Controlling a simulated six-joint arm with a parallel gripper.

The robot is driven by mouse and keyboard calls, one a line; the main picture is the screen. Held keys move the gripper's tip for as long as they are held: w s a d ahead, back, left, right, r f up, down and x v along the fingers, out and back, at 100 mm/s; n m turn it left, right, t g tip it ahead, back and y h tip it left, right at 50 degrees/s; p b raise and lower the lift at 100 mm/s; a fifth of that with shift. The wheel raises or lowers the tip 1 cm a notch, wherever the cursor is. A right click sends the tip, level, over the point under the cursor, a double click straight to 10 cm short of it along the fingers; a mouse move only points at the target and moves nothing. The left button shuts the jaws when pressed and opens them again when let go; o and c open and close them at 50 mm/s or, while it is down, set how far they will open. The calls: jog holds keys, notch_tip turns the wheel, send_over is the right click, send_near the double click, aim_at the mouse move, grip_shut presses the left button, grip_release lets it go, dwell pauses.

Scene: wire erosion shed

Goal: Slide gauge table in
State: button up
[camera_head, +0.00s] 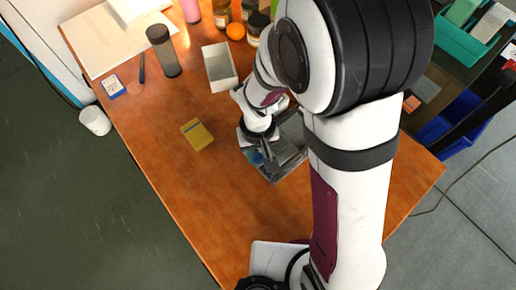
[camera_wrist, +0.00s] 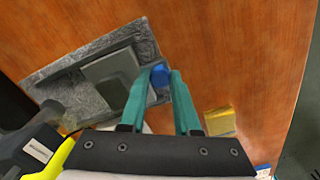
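The gauge (camera_head: 290,167) is a grey metal base with a raised rim, lying on the wooden table under my arm. In the wrist view, its textured rim (camera_wrist: 146,35) surrounds a smooth grey sliding table (camera_wrist: 110,67). A blue knob (camera_wrist: 159,76) sits at the near right side of the sliding table. My gripper (camera_wrist: 161,77) has teal fingers, one on each side of the knob at their tips. The fingers stand apart by about the knob's width; whether they press on it I cannot tell. In the head view my arm hides part of the gauge.
A yellow block (camera_head: 197,134) lies on the table left of the gauge. A pale open box (camera_head: 219,67), a dark cup (camera_head: 163,51), an orange (camera_head: 235,31) and jars stand farther back. The table's (camera_head: 190,200) front left is clear.

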grip_shut()
dwell(1.0)
